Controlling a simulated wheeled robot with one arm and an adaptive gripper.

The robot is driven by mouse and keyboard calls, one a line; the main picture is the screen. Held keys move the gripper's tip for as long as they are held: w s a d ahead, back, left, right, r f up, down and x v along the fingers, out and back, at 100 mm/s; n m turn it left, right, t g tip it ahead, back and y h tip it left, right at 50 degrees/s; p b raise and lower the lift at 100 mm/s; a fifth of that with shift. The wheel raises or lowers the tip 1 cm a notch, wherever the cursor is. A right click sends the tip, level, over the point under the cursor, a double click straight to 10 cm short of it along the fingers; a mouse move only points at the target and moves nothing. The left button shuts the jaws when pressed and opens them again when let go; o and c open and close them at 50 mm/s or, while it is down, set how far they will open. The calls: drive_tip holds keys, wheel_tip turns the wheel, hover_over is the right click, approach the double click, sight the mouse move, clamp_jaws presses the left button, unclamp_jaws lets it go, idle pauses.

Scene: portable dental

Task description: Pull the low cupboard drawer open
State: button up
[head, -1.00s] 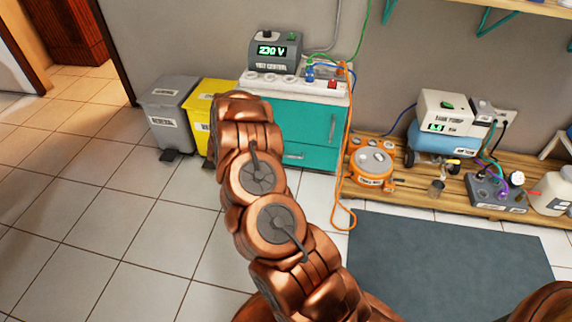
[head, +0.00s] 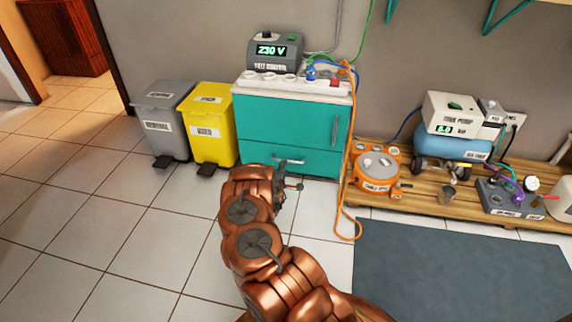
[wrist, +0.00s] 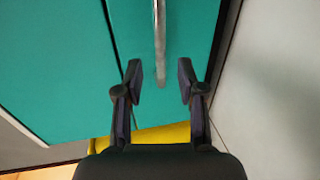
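The low drawer (head: 310,163) is the teal bottom front of the cupboard (head: 285,118), and it looks shut. Its pale bar handle (head: 290,161) shows in the head view just above my gripper (head: 294,186). In the wrist view the handle (wrist: 160,38) runs down from the top edge and its end lies between my two fingertips (wrist: 160,82). The fingers are open, one on each side of the handle, with gaps to both. How far they are from the drawer front is hard to tell.
A yellow bin (head: 211,130) and a grey bin (head: 162,125) stand left of the cupboard. An orange cable (head: 343,200) hangs at its right, by an orange round device (head: 376,170) on a wooden platform (head: 420,186). Tiled floor in front is clear, with a dark mat (head: 460,265) at right.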

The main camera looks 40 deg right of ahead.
drive_tip(key=shift+b+x, duration=1.7)
drive_tip(key=shift+x, duration=1.65)
clamp_jaws()
